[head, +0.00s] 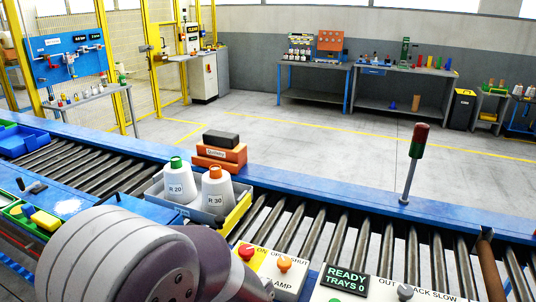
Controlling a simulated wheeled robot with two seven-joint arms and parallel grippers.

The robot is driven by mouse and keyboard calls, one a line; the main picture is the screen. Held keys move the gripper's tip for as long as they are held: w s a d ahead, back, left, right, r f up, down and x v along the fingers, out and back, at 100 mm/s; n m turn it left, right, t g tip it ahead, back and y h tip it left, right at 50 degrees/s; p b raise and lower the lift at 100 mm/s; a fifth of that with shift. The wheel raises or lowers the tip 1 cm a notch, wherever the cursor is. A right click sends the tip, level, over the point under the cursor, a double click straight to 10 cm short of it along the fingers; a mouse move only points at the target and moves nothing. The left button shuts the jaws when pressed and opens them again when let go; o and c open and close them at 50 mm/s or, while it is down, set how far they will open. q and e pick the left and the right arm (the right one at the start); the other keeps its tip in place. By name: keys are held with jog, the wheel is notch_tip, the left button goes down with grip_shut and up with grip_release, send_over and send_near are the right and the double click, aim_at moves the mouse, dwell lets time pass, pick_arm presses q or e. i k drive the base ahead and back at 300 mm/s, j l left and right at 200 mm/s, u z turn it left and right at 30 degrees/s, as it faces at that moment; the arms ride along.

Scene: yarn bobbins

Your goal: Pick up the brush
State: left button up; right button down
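I cannot make out the brush with certainty. A small dark object (32,186) lies on the blue conveyor edge at the left, too small to identify. A black block (221,138) rests on an orange-brown block (222,155) on the far rail, behind the bobbins. A large grey and purple part of my arm fills the lower left and hides what is behind it. Neither of my grippers is visible.
A red-green signal lamp (414,150) rises from the far rail. A control panel (350,282) and brown rod (490,268) are in front. Rollers right of the tray are clear.

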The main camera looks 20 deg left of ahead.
aim_at(47, 223)
jog(key=u, duration=2.35)
